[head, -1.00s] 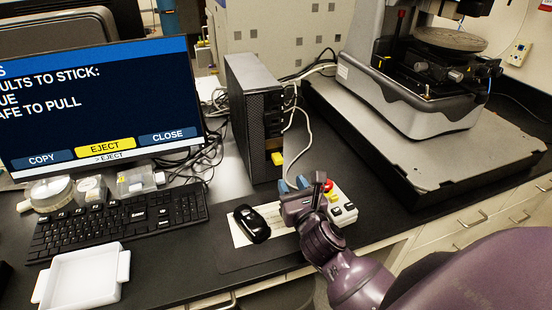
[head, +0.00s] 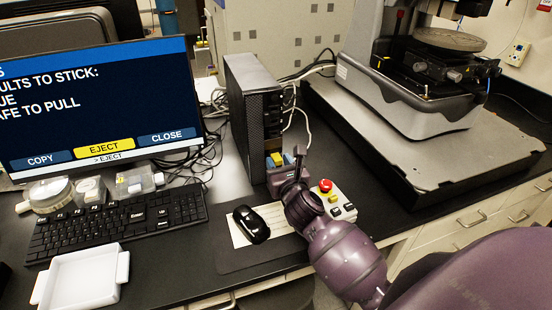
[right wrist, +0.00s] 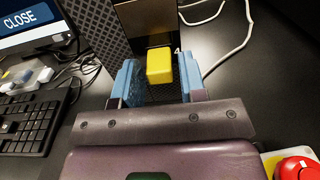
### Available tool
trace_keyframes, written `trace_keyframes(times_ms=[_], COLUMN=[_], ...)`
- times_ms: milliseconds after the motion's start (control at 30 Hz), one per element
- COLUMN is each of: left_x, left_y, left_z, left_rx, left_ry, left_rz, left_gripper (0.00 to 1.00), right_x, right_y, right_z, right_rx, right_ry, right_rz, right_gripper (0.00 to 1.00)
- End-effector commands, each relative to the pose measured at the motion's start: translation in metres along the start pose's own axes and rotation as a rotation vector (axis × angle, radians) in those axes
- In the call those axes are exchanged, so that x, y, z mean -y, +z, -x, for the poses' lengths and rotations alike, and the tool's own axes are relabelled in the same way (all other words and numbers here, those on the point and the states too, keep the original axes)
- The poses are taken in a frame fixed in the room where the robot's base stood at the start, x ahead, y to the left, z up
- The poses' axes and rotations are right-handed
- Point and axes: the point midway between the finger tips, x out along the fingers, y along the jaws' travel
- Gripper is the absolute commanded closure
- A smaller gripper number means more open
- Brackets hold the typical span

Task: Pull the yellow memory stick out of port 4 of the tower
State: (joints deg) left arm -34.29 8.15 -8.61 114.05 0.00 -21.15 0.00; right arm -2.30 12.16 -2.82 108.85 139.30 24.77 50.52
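The yellow memory stick (right wrist: 159,67) sticks out of the lower front of the black tower (head: 247,110), beside a label "4" in the right wrist view. It also shows small in the head view (head: 276,160). My right gripper (right wrist: 157,80) is open, with one blue finger on each side of the stick. A gap shows between the stick and each finger. In the head view the right gripper (head: 281,161) is at the tower's front. The monitor (head: 95,100) reads "SAFE TO PULL" with EJECT highlighted. My left gripper is not in view.
A black mouse (head: 251,224) lies left of my right arm. A control box with a red button (head: 326,186) is just right of the gripper. Pale cables (head: 305,120) hang beside the tower. A white tray (head: 122,268) and keyboard (head: 115,225) are at left.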

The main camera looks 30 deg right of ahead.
Motion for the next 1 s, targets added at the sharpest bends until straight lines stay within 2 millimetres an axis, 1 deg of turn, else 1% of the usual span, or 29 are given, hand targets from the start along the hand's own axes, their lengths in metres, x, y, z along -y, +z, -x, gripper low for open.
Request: trace_keyframes(times_ms=[867,900,967,1000], left_x=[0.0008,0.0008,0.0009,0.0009], left_y=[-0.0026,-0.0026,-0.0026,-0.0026], left_z=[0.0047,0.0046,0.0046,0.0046], left_rx=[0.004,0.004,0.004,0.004], left_ry=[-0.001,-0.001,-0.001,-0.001], left_rz=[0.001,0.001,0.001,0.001], left_gripper=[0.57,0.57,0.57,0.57], right_x=[-0.0001,-0.0001,-0.0001,-0.0001], right_y=[-0.0002,-0.0002,-0.0002,-0.0002], right_z=[0.0001,0.0001,0.0001,0.0001], right_rx=[-0.001,-0.001,0.0,0.0], right_ry=[0.0,0.0,0.0,0.0], right_rz=[0.0,0.0,0.0,0.0], right_gripper=[0.62,0.63,0.72,0.79])
